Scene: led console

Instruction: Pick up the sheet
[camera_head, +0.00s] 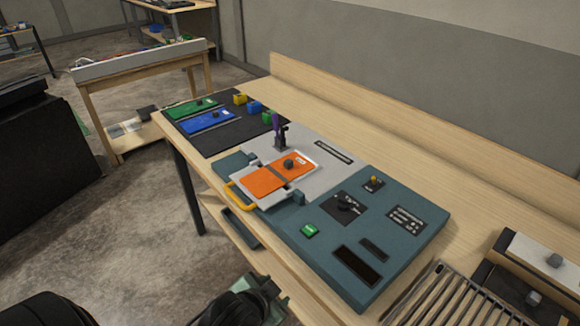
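An orange sheet (262,181) lies in a pale frame with a yellow handle (233,194) on the teal console (326,262). A dark knob (288,164) sits on it. A green sheet (191,108) and a blue sheet (205,122), each with a dark knob, lie on a black mat (242,139) at the console's far left. The picture does not show which sheet is meant. Dark parts that look like my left arm and hand (242,306) show at the bottom edge, well short of the sheets; their fingertips cannot be made out. My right gripper is not in view.
A purple-handled clamp (279,132) stands upright behind the frame. Small yellow, blue and green blocks (254,107) sit along the mat's back edge. The table's back strip is clear.

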